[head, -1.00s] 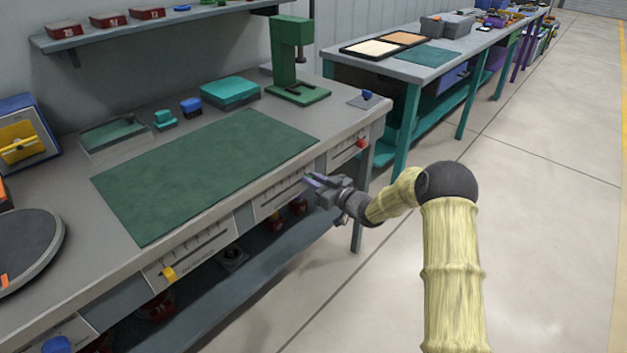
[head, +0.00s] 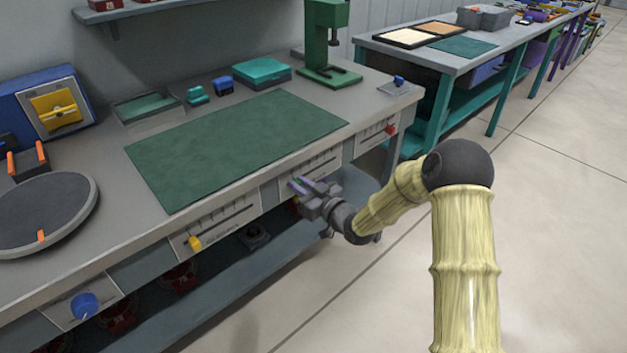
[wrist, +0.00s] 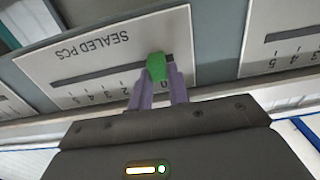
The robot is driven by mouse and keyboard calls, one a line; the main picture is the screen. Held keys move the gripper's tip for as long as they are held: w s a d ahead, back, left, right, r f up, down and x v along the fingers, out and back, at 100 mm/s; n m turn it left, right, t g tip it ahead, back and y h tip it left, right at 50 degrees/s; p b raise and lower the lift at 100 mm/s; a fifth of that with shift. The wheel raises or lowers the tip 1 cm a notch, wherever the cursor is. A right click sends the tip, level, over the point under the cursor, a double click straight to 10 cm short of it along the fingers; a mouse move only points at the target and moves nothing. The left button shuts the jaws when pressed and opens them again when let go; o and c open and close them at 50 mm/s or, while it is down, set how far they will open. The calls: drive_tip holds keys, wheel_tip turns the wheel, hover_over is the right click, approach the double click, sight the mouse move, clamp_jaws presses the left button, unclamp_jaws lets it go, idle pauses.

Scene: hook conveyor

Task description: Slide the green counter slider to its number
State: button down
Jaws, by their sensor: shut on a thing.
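The green slider (wrist: 157,67) sits on a slot in a light panel marked SEALED PCS (wrist: 105,60), which appears upside down in the wrist view. It is near the slot's right end there, close to the 0, with the higher numbers to the left. My gripper (wrist: 157,88) is shut on the slider, one purple finger on each side. In the head view my gripper (head: 300,186) is at the middle front panel (head: 325,160) of the bench, and the fingers hide the slider.
Other front panels carry a yellow slider (head: 195,243), a red slider (head: 390,129) and a blue knob (head: 84,305). A green mat (head: 235,150) covers the bench top above. A lower shelf (head: 225,270) runs beneath the panels. Open floor (head: 560,240) lies to the right.

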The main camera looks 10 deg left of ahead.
drive_tip(key=shift+s+a, duration=0.2)
drive_tip(key=shift+s, duration=0.05)
drive_tip(key=c, duration=1.3)
unclamp_jaws()
drive_tip(key=shift+s, duration=0.1)
drive_tip(key=shift+d, duration=0.1)
drive_tip(key=v, duration=1.7)
drive_tip(key=shift+d+p, duration=0.1)
drive_tip(key=shift+p, duration=0.25)
drive_tip(key=shift+f, duration=0.1)
